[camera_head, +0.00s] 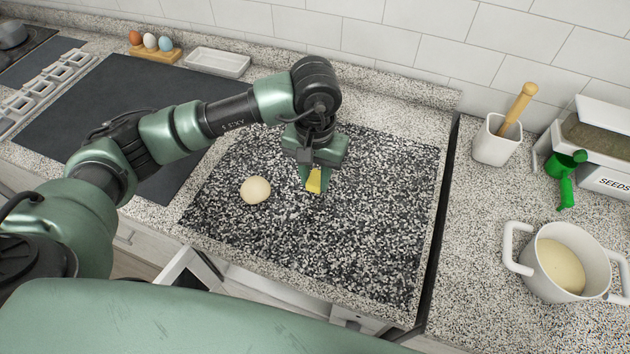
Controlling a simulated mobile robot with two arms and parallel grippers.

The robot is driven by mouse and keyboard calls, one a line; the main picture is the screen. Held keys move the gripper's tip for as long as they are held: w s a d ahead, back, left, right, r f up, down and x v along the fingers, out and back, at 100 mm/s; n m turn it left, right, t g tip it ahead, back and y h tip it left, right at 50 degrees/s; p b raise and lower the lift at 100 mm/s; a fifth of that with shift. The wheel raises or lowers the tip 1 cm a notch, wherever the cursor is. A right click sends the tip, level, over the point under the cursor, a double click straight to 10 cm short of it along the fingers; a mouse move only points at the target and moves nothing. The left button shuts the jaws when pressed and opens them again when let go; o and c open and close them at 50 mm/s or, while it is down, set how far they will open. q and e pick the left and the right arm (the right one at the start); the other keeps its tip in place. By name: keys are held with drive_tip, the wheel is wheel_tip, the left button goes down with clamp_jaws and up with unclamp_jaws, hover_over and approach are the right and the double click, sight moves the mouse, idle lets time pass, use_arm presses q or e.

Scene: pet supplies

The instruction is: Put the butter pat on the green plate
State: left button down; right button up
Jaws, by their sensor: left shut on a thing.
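My left gripper (314,181) points down over the black-and-white speckled board. It is shut on a small yellow butter pat (314,184), which shows between its fingers. I cannot tell whether the pat touches the board or hangs just above it. I see no green plate in this view. My right gripper is not in view.
A pale round ball (255,190) lies on the speckled board (370,250), left of the gripper. A white pot (535,270), a white holder with a wooden-handled tool (494,146), a green scoop (566,185) and a seed box (605,183) stand right. A white tray (235,72) and egg holder (155,55) are behind.

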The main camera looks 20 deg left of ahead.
sight(315, 180)
use_arm(q)
wheel_tip(315, 180, down, 2)
drive_tip(key=shift+f+p, duration=0.2)
drive_tip(key=shift+p, duration=0.1)
drive_tip(key=shift+f+b, duration=0.3)
drive_tip(key=shift+f, duration=0.15)
drive_tip(key=c, duration=1.1)
unclamp_jaws()
drive_tip(key=shift+r, duration=0.1)
